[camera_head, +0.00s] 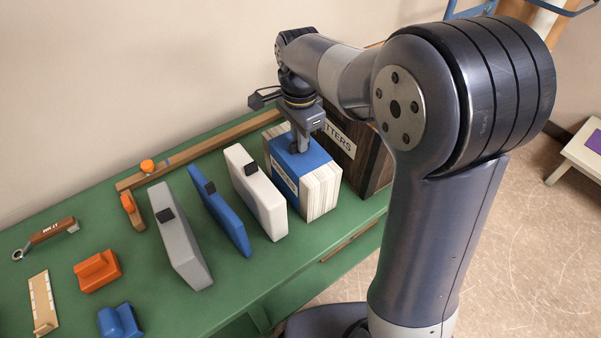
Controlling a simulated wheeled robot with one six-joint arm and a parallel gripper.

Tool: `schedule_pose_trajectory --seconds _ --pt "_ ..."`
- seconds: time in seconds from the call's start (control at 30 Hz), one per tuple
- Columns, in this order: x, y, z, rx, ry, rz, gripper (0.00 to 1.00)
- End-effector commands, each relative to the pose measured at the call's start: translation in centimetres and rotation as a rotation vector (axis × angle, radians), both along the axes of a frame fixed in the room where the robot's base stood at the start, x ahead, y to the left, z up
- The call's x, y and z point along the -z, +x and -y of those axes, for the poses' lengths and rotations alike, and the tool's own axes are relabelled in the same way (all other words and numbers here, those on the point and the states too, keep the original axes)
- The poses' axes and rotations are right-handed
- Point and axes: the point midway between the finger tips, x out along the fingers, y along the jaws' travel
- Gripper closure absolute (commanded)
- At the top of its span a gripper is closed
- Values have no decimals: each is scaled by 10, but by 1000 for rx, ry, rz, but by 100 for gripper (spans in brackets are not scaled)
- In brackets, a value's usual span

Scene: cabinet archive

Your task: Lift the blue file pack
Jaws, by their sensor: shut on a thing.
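The blue file pack (287,190) is a thick block with a blue top, a pale label on its front and striped page edges on its right side. It stands upright on the green bench top. My gripper (301,150) points down from above and is shut on the top of the blue file pack. The fingertips are partly hidden, and I cannot tell whether the pack's base touches the bench.
A dark wooden box marked "TTERS" (352,150) stands close behind the pack on the right. To the left stand a white file (258,195), a thin blue file (220,212) and a grey file (178,240). Orange and blue blocks lie farther left.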

Motion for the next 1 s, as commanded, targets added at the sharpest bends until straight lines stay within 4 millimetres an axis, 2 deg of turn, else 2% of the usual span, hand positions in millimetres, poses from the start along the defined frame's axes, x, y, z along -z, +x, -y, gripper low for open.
schedule_pose_trajectory --seconds 0.57,1.0 --pt "-1 0 0 0 1 1 100" --pt "-22 0 0 0 1 1 100"
